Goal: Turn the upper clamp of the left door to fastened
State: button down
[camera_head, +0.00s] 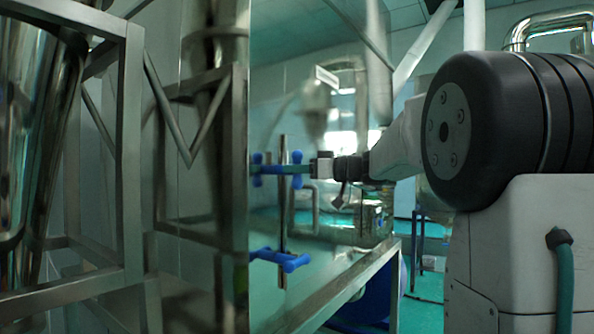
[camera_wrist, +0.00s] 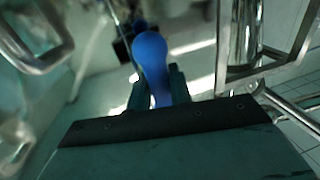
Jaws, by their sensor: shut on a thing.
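The upper clamp of the left door shows as a blue handle with rounded ends (camera_head: 297,157) in the head view, near a vertical bar. My gripper (camera_head: 303,168) reaches it from the right and is shut on it. In the wrist view the blue handle (camera_wrist: 150,52) stands up between the two dark fingers of my gripper (camera_wrist: 156,90), its rounded end beyond the fingertips. The fingers hide part of the handle, and its exact angle is hard to tell. A lower blue clamp (camera_head: 283,259) lies nearly level below, apart from my gripper.
A shiny steel surface behind the clamps gives reflections. Steel frame posts (camera_head: 132,150) stand at the left. A sloping steel rail (camera_head: 345,290) runs below my arm. In the wrist view, steel tubes (camera_wrist: 35,50) lie at the upper left and more at the right.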

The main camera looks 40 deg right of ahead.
jog(key=shift+m, duration=0.4)
jog(key=m, duration=0.3)
jog(key=shift+m+t, duration=0.4)
jog(key=m+t, duration=0.1)
jog(key=m, duration=0.4)
jog(key=shift+d, duration=0.1)
jog(key=m+t+h, duration=0.1)
jog(key=m, duration=0.4)
jog(key=shift+f, duration=0.1)
jog(key=m+h, duration=0.1)
jog(key=m, duration=0.4)
jog(key=shift+t, duration=0.4)
jog(key=shift+m, duration=0.4)
jog(key=c, duration=1.3)
grip_release()
jog(key=shift+d, duration=0.1)
